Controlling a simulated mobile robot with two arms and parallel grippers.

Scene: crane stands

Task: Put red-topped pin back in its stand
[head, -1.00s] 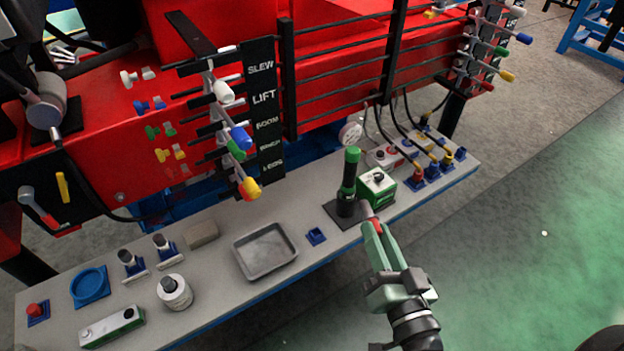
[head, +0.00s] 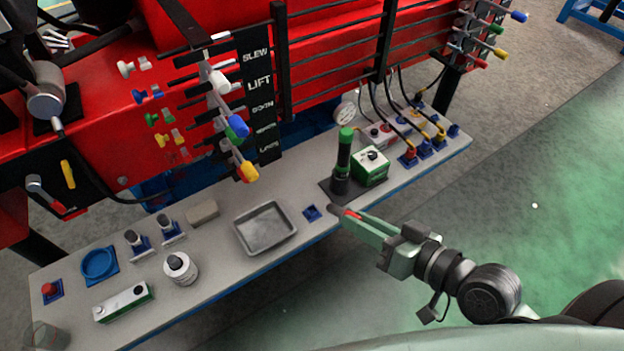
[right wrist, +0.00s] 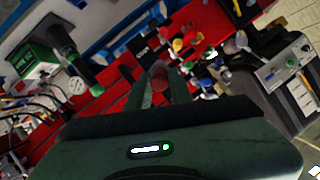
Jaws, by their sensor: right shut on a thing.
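My right gripper (head: 347,212) is shut on the red-topped pin (head: 336,209) at the front edge of the bench. In the right wrist view the pin's dull red top (right wrist: 160,78) shows between the two fingers; its lower part is hidden. A small blue stand (head: 312,212) with a dark, empty-looking middle sits on the bench just left of the gripper tip, apart from it in the picture. I cannot tell the pin's height above the bench. My left gripper is not in view.
A metal tray (head: 264,229) lies left of the blue stand. A black-and-green torch (head: 342,165) stands upright behind the gripper, beside a green box (head: 370,167). A white bottle (head: 181,268) and a red knob on a blue base (head: 49,289) are farther left.

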